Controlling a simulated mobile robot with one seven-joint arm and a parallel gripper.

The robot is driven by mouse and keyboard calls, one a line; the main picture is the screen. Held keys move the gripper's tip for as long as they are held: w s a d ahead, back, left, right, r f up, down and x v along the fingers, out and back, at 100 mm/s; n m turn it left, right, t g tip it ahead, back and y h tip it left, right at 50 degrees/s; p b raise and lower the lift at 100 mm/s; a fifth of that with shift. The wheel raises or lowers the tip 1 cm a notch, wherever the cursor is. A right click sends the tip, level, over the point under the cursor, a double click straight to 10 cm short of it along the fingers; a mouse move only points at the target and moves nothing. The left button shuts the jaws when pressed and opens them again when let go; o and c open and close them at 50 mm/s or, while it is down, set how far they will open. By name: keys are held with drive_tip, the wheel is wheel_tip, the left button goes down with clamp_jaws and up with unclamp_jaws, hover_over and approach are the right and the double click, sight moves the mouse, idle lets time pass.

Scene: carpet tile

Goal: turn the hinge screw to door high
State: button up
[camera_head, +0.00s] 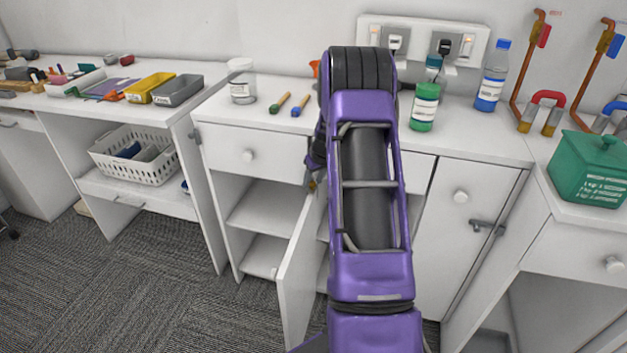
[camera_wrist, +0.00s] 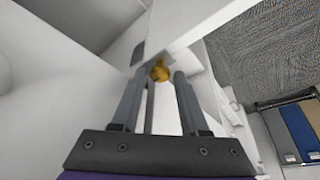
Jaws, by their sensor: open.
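The hinge screw (camera_wrist: 159,72) shows in the wrist view as a small brass-coloured round head by a grey hinge plate at the cabinet edge. My gripper (camera_wrist: 158,88) is open, with its fingertips on either side of the screw. I cannot tell whether they touch it. In the head view the white cabinet door (camera_head: 298,268) hangs open, below and left of my purple arm. My gripper is mostly hidden behind the arm there, near the door's upper part.
A closed door (camera_head: 462,225) with a latch is at right. Carpet (camera_head: 180,285) is clear at lower left.

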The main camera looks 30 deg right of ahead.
drive_tip(key=shift+c, duration=0.2)
clamp_jaws()
drive_tip(key=shift+m, duration=0.3)
drive_tip(key=m, duration=0.1)
drive_tip(key=m+h+p, duration=0.1)
drive_tip(key=m, duration=0.1)
drive_tip(key=m+h, duration=0.1)
drive_tip(key=m, duration=0.1)
drive_tip(key=shift+w+a+r+g, duration=0.1)
drive_tip(key=shift+a+g, duration=0.2)
drive_tip(key=shift+g, duration=0.1)
drive_tip(key=m+p, duration=0.1)
drive_tip(key=m, duration=0.1)
drive_tip(key=m+g+h, duration=0.1)
drive_tip(key=m, duration=0.1)
drive_tip(key=shift+w+a+m+h+p, duration=0.1)
drive_tip(key=shift+m+h+p, duration=0.2)
drive_tip(key=shift+p, duration=0.05)
drive_tip(key=m, duration=0.2)
drive_tip(key=m+g, duration=0.2)
drive_tip(key=m, duration=0.1)
drive_tip(key=shift+w+f+m+h, duration=0.2)
drive_tip(key=shift+w+m+h, duration=0.1)
drive_tip(key=shift+h, duration=0.1)
drive_tip(key=shift+m+g+b, duration=0.9)
drive_tip(key=shift+m+b, duration=0.1)
drive_tip(key=shift+m, duration=1.1)
drive_tip(key=shift+r, duration=0.1)
